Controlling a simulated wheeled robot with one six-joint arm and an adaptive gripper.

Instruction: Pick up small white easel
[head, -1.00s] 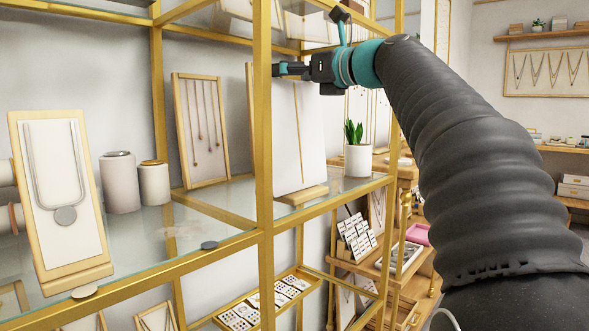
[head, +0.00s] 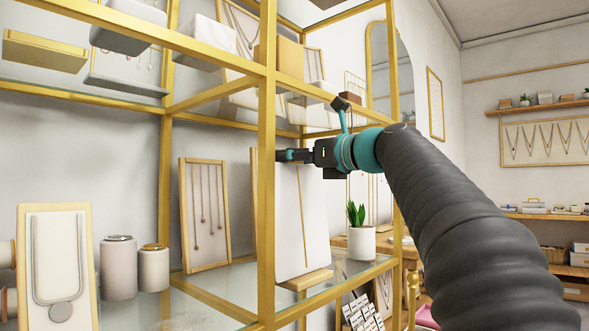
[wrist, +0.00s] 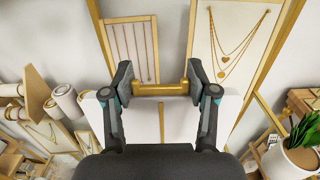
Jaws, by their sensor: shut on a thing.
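The small white easel (head: 296,215) is a white upright board with a thin gold line down its front and a wooden foot. It stands at the middle of the glass shelf, partly behind a gold post. My gripper (head: 280,155) is at its top edge. In the wrist view, my gripper (wrist: 160,87) has its fingertips apart with a gold-coloured bar between them, touching both. The easel's white board (wrist: 135,120) lies just below that bar, partly hidden by my fingers. The easel's foot appears to be on or close to the shelf.
A gold post (head: 266,200) stands in front of my fingertips. A potted plant (head: 361,242) is to the easel's right. A wood-framed necklace display (head: 204,215) and two pale cylinders, one of them the taller cylinder (head: 118,268), are to its left. Another necklace board (wrist: 220,50) is behind.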

